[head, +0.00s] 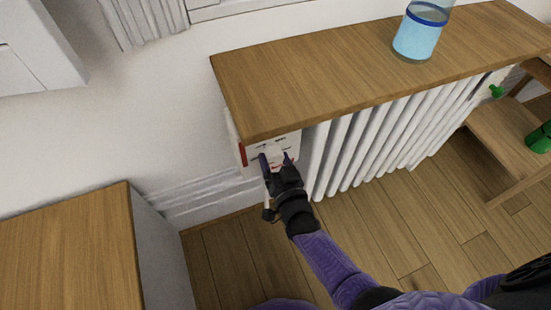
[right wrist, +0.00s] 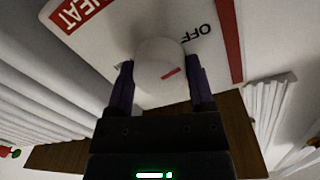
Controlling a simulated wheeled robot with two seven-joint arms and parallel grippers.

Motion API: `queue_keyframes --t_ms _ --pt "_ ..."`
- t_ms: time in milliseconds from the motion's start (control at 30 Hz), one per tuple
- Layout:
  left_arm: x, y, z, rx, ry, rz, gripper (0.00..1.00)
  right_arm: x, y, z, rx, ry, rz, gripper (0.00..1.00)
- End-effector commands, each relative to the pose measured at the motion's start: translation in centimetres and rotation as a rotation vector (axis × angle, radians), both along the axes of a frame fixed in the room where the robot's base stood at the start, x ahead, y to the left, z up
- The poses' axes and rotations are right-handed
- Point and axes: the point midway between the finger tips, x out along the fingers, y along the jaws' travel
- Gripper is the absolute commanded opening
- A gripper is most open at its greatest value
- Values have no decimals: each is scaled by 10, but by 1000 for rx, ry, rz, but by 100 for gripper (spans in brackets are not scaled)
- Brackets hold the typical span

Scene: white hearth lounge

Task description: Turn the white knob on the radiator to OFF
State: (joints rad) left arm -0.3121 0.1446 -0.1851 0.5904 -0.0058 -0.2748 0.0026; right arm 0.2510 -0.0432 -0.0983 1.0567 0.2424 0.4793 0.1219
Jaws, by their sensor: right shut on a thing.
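The radiator's control panel (head: 283,145) is a white plate with dark lettering and a red edge, under the left end of the wooden shelf. My right gripper (head: 276,158) reaches up to it. In the right wrist view the white round knob (right wrist: 158,62) sits between my gripper's two fingers (right wrist: 160,85), which are shut on its sides. A short red mark (right wrist: 168,74) shows on the knob's face. The plate (right wrist: 120,35) reads HEAT on red at upper left and OFF at upper right. In the head view the gripper hides the knob. My left gripper is not in view.
White radiator ribs (head: 365,145) run right of the panel under the wooden shelf (head: 330,75). A bottle of blue liquid (head: 420,32) stands on the shelf. A wooden-topped cabinet (head: 70,250) is at left. A green object (head: 540,138) sits on lower shelving at right.

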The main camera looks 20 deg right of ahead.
Motion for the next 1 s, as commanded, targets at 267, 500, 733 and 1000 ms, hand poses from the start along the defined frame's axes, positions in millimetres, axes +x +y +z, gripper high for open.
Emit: queue_keyframes --t_ms 267,500,733,1000 --pt "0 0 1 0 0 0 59 0 0 -1 -57 0 1 9" --pt "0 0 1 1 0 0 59 0 0 -1 -66 -1 1 9" --pt "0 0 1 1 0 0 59 0 0 -1 -65 -1 1 75" --pt "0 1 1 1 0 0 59 0 0 0 -64 -1 0 100"
